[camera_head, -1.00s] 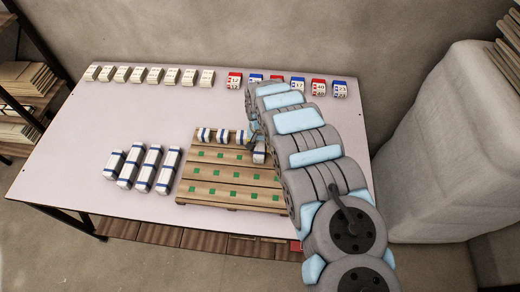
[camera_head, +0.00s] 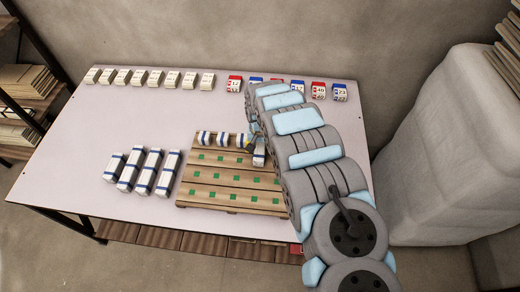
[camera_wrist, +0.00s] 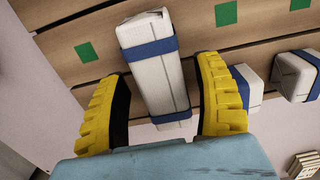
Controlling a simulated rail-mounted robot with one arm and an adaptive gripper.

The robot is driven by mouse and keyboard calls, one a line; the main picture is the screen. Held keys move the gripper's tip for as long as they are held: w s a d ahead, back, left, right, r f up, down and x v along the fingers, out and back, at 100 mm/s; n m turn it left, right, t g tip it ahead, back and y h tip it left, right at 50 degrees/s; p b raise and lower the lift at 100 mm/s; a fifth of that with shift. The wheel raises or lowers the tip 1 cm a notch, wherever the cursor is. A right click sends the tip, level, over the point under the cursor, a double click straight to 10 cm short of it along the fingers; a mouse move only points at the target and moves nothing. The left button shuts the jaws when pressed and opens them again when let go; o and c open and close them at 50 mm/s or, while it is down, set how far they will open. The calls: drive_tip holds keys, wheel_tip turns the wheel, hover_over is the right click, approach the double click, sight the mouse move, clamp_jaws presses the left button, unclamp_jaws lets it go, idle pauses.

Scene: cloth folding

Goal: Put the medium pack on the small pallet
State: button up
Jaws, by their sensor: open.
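The wooden pallet (camera_head: 230,188) with green squares lies on the table in the head view; its slats also show in the wrist view (camera_wrist: 70,25). A white pack with blue bands (camera_wrist: 152,75) lies on it between the two yellow fingers of my gripper (camera_wrist: 163,85). The fingers are open, one on each side, with a gap to the pack on both sides. The same pack shows in the head view (camera_head: 260,158), partly hidden by my arm. I cannot tell for sure that it is the medium one.
Several white packs with blue bands (camera_head: 222,139) stand along the pallet's far edge, close to my gripper. More banded packs (camera_head: 147,172) stand left of the pallet. Cream blocks (camera_head: 140,77) and red and blue numbered blocks (camera_head: 318,90) line the table's back. The table's middle left is clear.

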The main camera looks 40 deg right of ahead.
sight(260, 148)
wheel_tip(260, 148, up, 12)
drive_tip(key=p, duration=0.1)
drive_tip(key=shift+f, duration=0.25)
idle(0.4)
